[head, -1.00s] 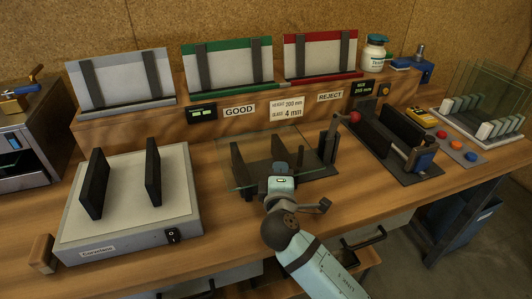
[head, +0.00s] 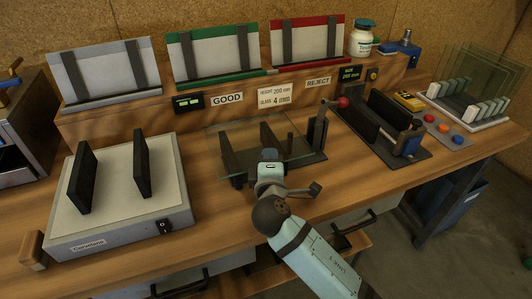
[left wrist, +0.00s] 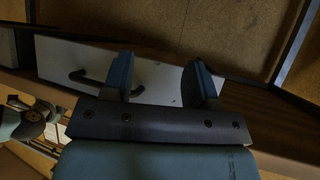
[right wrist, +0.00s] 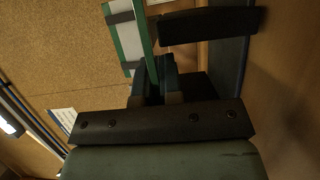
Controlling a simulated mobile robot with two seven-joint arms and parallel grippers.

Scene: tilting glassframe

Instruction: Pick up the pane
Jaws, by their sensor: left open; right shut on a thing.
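The clear glass pane (head: 245,138) stands in the dark fixture (head: 232,160) at the middle of the bench, tilted back. My right gripper (head: 268,156) is at its near edge and is shut on it. In the right wrist view the pane's green edge (right wrist: 151,62) runs between the closed fingers (right wrist: 155,85). Whether the pane's lower edge rests on the fixture cannot be told. My left gripper (left wrist: 165,82) is open and empty in the left wrist view. It is outside the head view.
A white station (head: 115,205) with two black uprights stands left. Grey, green (head: 212,58) and red (head: 308,40) framed stands line the back ledge. A lever with a red knob (head: 343,102) and a black-walled fixture (head: 390,115) are right. A rack (head: 470,108) holds several panes.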

